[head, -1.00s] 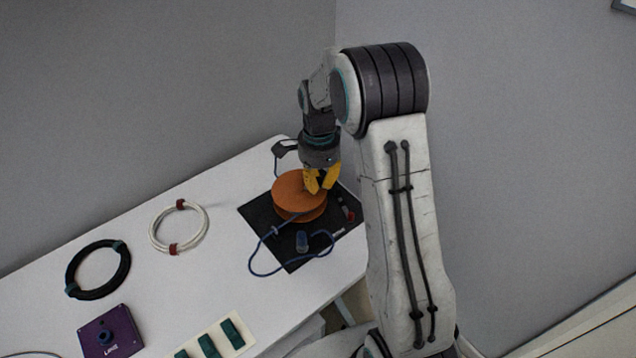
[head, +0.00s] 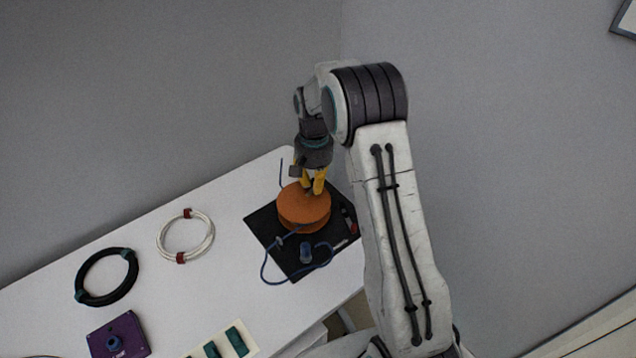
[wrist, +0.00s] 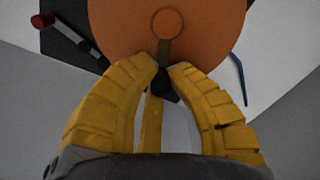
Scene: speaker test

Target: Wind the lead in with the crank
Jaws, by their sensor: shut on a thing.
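The orange reel (head: 303,212) stands on a black base plate (head: 264,224) on the white table. Its crank arm (wrist: 163,50) runs across the reel's top to a dark knob (wrist: 160,82), in the wrist view. My gripper (head: 313,190) is over the reel's back edge, its yellow fingers shut on the knob; the fingertips (wrist: 163,68) hide part of it. The blue lead (head: 264,264) leaves the reel's front, passes a small guide (head: 279,241) and lies in a loose loop beyond the plate's front edge. A dark blue post (head: 305,253) stands by the loop.
A white coil (head: 160,243) with red ties and a black coil (head: 103,298) with teal ties lie left of the reel. A purple box (head: 130,335) and a pale strip with green blocks (head: 237,341) are at the front. The wall is behind the table.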

